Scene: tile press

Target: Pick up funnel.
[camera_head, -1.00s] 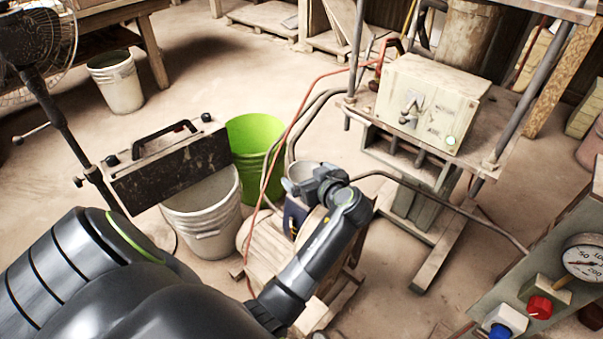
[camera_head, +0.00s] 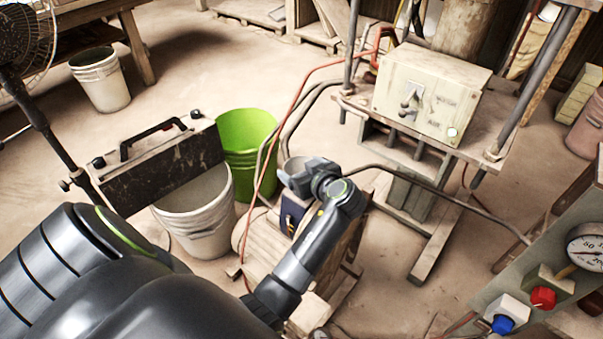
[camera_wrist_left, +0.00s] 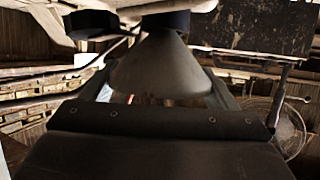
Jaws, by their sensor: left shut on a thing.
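The funnel (camera_head: 293,164) is grey. In the head view only part of it shows behind my left gripper. In the left wrist view the funnel (camera_wrist_left: 160,68) is a dull grey cone in the upper middle, narrow end toward the top of the picture. My left gripper (camera_head: 297,181) is shut on the funnel, above the wooden stand. Whether the funnel touches anything below it is hidden. My right gripper is not in view.
A white bucket (camera_head: 203,225) stands under a dark-faced box with a handle (camera_head: 165,172). A green bucket (camera_head: 246,150) is behind it. A wooden stand (camera_head: 265,245) lies below the gripper. Red and grey hoses run near the gripper. A machine box (camera_head: 432,92) stands to the right.

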